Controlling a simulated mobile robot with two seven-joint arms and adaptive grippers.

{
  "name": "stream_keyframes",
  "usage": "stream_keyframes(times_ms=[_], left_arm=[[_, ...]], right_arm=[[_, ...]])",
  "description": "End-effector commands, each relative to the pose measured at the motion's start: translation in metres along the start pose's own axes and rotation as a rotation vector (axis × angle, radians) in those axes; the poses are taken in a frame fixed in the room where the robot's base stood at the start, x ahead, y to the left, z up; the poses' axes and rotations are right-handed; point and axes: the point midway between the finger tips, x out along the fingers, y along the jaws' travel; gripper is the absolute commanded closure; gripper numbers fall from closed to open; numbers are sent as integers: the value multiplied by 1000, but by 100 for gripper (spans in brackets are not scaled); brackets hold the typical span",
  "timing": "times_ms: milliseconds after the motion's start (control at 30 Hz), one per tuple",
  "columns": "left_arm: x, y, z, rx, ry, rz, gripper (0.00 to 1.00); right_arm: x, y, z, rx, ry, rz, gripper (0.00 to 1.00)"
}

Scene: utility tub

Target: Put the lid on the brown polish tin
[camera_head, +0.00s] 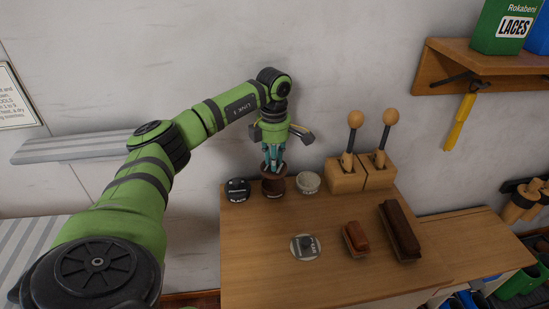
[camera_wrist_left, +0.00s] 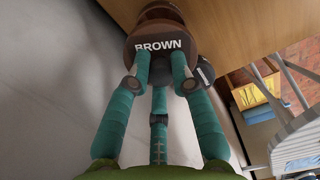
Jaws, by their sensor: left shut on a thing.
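My left gripper (camera_head: 272,166), with teal fingers, is shut on the dark brown lid (camera_head: 266,174). In the wrist view the lid (camera_wrist_left: 158,58) is marked BROWN and sits between the fingertips. The brown polish tin (camera_head: 273,188) stands on the wooden bench directly below the lid. The lid is at or just above the tin's mouth; I cannot tell if they touch. In the wrist view a brown round shape, likely the tin (camera_wrist_left: 160,13), shows just beyond the lid. My right gripper is not in view.
A black tin (camera_head: 237,190) stands close left of the brown tin, a pale tin (camera_head: 308,182) close right. A grey lid (camera_head: 306,247) lies in front. Two brushes (camera_head: 356,240) (camera_head: 399,231) and wooden blocks with knobbed levers (camera_head: 361,175) are to the right. Front left bench is clear.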

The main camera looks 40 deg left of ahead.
Motion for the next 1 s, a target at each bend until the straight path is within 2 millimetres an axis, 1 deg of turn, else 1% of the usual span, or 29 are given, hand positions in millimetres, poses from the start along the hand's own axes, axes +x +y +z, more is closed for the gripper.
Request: stream_keyframes(times_ms=[33,100,367,533,700,1000], left_arm=[[7,0,0,1,0,0,94],[13,0,0,2,0,0,94],[39,-1,0,5,0,0,94],[51,0,1,5,0,0,94],[57,0,1,5,0,0,94],[57,0,1,5,0,0,94]], right_arm=[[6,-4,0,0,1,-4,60],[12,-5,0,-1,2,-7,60],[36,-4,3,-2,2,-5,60],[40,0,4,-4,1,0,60],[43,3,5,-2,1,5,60],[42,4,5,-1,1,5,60]])
